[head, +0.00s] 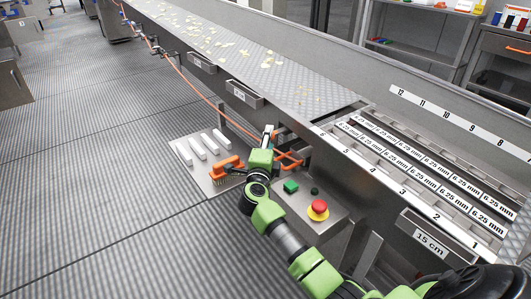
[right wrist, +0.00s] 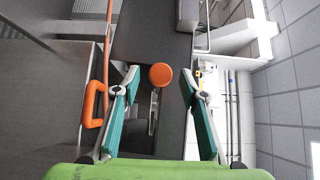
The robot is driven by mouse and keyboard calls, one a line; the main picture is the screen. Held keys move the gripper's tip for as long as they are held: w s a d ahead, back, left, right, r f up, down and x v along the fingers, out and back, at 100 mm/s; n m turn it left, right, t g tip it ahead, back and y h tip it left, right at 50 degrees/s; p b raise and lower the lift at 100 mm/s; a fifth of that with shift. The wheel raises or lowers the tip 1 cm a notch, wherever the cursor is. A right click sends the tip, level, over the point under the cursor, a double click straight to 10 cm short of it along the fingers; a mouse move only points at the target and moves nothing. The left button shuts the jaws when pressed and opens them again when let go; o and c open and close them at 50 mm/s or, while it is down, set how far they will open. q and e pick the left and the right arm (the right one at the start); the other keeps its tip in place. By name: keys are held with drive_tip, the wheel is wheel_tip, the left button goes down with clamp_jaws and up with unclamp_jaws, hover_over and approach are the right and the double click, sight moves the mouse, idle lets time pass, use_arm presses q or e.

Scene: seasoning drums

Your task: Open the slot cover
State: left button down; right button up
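My right gripper (head: 271,134) is at the side of the long metal machine in the head view, just above a small grey panel. In the right wrist view, my right gripper (right wrist: 160,82) is open, its teal-padded fingers spread. A round orange knob (right wrist: 160,75) on a thin metal lever shows between the fingertips, with gaps on both sides; contact is not visible. An orange handle (right wrist: 92,103) is left of the fingers, and an orange handle (head: 291,159) shows beside my gripper in the head view. I cannot tell which part is the slot cover. My left gripper is not in view.
A numbered rack (head: 420,170) with "6.25 mm" labels is at right. Chips lie on the conveyor (head: 225,45). The floor (head: 90,150) is clear at left.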

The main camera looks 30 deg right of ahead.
drive_tip(key=v, duration=0.9)
